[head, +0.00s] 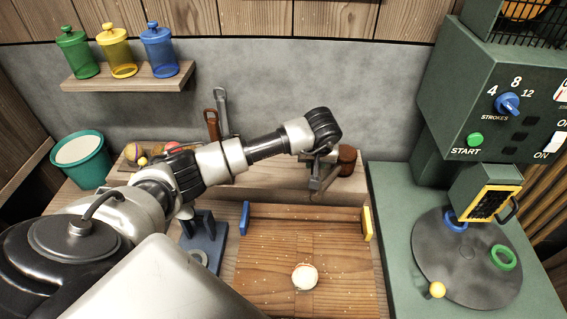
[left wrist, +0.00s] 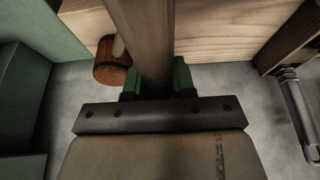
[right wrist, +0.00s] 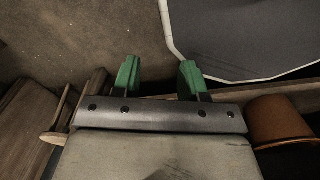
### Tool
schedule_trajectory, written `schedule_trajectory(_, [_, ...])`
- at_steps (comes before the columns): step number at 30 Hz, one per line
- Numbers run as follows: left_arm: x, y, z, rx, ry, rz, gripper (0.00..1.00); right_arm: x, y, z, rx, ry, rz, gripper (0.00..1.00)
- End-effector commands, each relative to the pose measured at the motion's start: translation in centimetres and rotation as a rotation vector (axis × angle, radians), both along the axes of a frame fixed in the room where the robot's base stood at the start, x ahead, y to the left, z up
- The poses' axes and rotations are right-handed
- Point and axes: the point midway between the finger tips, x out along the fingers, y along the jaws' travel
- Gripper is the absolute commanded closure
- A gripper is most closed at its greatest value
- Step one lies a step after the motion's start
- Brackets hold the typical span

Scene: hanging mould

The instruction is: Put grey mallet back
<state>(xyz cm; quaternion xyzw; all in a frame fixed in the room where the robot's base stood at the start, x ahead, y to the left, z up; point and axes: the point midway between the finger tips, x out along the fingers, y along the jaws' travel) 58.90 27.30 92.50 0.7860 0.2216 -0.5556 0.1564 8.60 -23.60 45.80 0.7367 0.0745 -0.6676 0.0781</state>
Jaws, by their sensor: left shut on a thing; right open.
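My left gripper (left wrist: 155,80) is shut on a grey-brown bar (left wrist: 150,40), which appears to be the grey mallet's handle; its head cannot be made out. In the head view the left gripper (head: 318,172) hangs over the right part of the wooden back ledge, with a short grey piece (head: 315,184) under it. A brown wooden mallet (left wrist: 114,68) is close beside the held bar; its head also shows in the head view (head: 347,158). My right gripper (right wrist: 158,80) is open and empty in the right wrist view, outside the head view.
A green press (head: 500,130) stands at the right. A grey-handled tool (head: 221,108) and a brown one (head: 212,125) stand at the back. A teal bucket (head: 82,165) is left.

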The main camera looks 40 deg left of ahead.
Motion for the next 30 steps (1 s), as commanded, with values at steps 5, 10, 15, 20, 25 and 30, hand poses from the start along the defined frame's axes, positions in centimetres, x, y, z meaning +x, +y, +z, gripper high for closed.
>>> schedule_trajectory(5, [-0.4,4.4,-3.1,0.002,0.001,0.006,1.00,-1.6,-0.7,-2.1,-0.011,0.026,-0.001,0.57])
schedule_trajectory(10, [-0.6,7.8,-5.0,0.001,-0.002,0.005,1.00,-1.3,-0.8,-3.4,-0.011,0.022,-0.001,0.57])
schedule_trajectory(15, [-0.7,9.5,-5.7,0.002,-0.002,0.002,1.00,-0.3,-0.4,-3.9,-0.005,0.006,-0.001,0.57])
schedule_trajectory(20, [-0.7,9.6,-6.8,-0.001,-0.002,0.001,1.00,0.0,0.2,-4.5,0.004,0.000,-0.004,0.57])
schedule_trajectory(25, [-0.8,9.6,-9.6,-0.001,-0.001,0.002,1.00,-0.1,0.6,-6.2,0.008,0.001,-0.004,0.57])
schedule_trajectory(30, [-0.7,9.6,-9.7,0.001,-0.004,0.001,1.00,-0.2,0.5,-6.2,0.007,0.003,-0.003,0.57])
